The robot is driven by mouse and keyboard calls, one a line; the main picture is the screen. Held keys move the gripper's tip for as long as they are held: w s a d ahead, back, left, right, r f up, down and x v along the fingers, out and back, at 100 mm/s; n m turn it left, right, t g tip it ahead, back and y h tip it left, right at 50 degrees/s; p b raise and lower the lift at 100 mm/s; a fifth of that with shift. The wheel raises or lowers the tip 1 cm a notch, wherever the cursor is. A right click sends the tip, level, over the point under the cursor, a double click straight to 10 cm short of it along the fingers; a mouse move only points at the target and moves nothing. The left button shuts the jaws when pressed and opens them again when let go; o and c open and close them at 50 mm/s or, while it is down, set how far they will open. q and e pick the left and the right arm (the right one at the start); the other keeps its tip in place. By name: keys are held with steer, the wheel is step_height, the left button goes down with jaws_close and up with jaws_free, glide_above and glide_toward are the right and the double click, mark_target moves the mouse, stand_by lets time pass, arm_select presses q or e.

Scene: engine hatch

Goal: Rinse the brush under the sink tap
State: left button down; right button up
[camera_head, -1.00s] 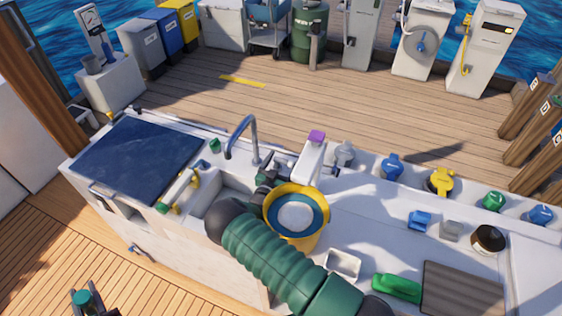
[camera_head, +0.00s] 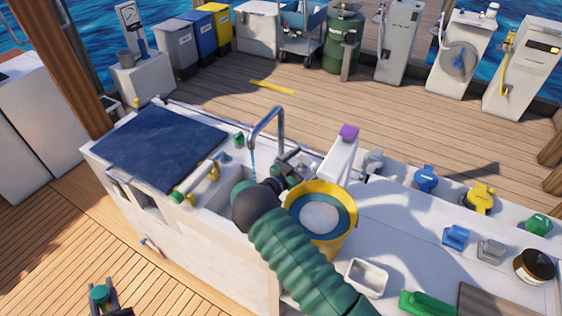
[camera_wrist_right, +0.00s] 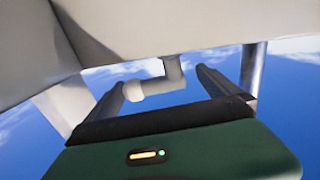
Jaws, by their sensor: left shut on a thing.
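The tap (camera_head: 267,125) arches over the sink (camera_head: 222,203), and a thin blue stream of water falls from its spout. My right arm covers much of the sink. My right gripper (camera_head: 287,168) is beside the tap, next to a white post with a purple top (camera_head: 341,158). In the right wrist view its fingers (camera_wrist_right: 168,90) are apart, with a pale bent piece with a rounded end (camera_wrist_right: 150,88) showing between them. My left gripper (camera_head: 101,294) is low at the left, shut on a teal round-topped thing (camera_head: 100,293); I cannot tell whether this is the brush.
A yellow-rimmed bucket (camera_head: 345,225) stands right of the sink, close to my right arm. A white tray (camera_head: 367,277) and several coloured valves line the counter. A dark blue panel (camera_head: 160,148) covers the counter's left end.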

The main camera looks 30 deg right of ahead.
steer(key=s+a, duration=0.2)
steer(key=a, duration=1)
steer(key=shift+d, duration=0.1)
